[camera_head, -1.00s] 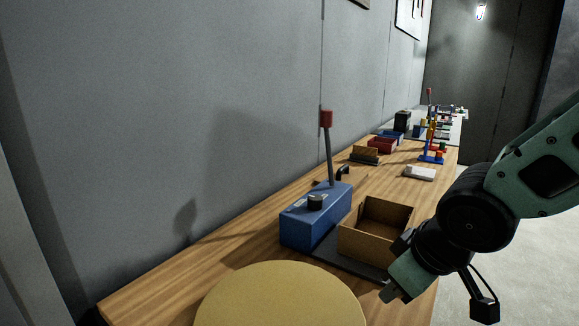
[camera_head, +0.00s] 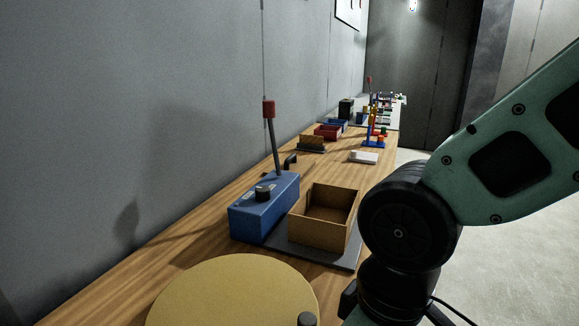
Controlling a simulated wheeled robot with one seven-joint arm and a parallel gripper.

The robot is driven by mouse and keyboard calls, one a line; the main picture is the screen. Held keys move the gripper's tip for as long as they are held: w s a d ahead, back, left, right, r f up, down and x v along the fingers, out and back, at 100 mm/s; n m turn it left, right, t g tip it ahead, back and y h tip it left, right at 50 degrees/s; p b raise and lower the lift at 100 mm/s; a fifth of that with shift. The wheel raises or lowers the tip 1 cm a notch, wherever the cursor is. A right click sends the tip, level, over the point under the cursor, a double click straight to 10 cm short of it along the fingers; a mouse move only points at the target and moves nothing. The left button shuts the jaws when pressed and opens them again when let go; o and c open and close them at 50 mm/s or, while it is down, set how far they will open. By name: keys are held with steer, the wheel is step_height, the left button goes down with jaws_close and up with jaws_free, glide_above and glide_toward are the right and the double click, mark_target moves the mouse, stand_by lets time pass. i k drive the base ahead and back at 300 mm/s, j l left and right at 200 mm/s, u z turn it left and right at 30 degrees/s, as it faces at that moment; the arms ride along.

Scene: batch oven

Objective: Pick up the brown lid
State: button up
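A small brown upright piece (camera_head: 312,140) stands on a dark base farther along the table, beyond the blue box; it may be the brown lid, but it is too small to be sure. Nearer, an open brown box (camera_head: 318,234) without a cover sits on a dark plate (camera_head: 290,247) beside a blue box (camera_head: 262,212) with a knob and a red-topped lever. My arm comes in from the right, and its wrist reaches down past the bottom edge, right of the brown box. My gripper's fingertips are out of view.
A yellow round disc (camera_head: 230,292) fills the near end of the wooden table (camera_head: 150,270). A small black knob-like part (camera_head: 306,319) shows by its edge. A white block (camera_head: 363,157), red bin (camera_head: 327,132) and colourful stand (camera_head: 374,135) are farther back. A grey wall runs along the left.

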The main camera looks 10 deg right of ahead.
mark_target(291, 163)
steer(key=l, duration=0.55)
steer(key=k+l+u, duration=0.15)
steer(key=l, duration=0.4)
steer(key=i+l+u, duration=0.1)
steer(key=l, duration=0.3)
steer(key=i+l+u, duration=0.1)
steer(key=l, duration=0.3)
steer(key=i+l+u, duration=0.1)
steer(key=i+l, duration=0.15)
steer(key=l, duration=0.2)
steer(key=i+u, duration=0.15)
steer(key=i, duration=0.5)
steer(key=i+l+u, duration=0.15)
steer(key=i, duration=0.55)
